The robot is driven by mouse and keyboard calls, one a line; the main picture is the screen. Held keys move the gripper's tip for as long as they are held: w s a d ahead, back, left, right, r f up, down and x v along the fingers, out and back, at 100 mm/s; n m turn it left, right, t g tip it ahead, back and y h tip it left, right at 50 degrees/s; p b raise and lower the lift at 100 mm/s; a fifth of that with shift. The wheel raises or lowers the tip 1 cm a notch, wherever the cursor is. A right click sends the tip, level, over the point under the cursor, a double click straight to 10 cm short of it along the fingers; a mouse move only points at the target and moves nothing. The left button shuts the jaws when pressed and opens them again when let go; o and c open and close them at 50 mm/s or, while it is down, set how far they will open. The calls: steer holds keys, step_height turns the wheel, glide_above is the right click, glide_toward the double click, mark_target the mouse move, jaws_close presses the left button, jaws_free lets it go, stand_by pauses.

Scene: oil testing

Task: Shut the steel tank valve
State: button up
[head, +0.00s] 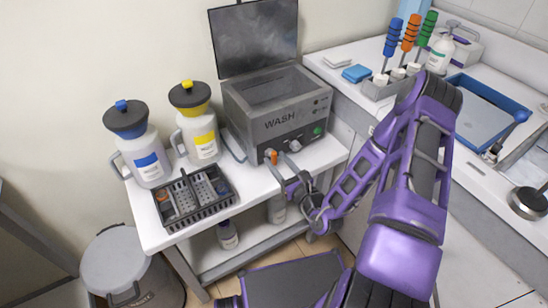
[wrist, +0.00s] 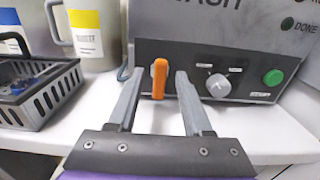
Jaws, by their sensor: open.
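The steel tank (head: 285,110) is a grey box marked WASH with its lid raised, on the white table. Its valve has an orange handle (head: 274,157) low on the front panel; it also shows in the wrist view (wrist: 159,78), pointing upright. My gripper (wrist: 157,92) is open, with one finger on each side of the handle in the picture. Both fingers appear apart from it. I cannot tell how deep the handle sits between the tips. In the head view, my gripper (head: 282,166) is close in front of the panel.
A grey knob (wrist: 218,85) and a green button (wrist: 273,77) are right of the valve. A black basket (head: 195,205), a blue-labelled jug (head: 148,160) and a yellow-labelled jug (head: 200,135) stand left. The table's front edge lies below my gripper.

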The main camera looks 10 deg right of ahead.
steer(key=shift+x, duration=1.1)
jaws_close()
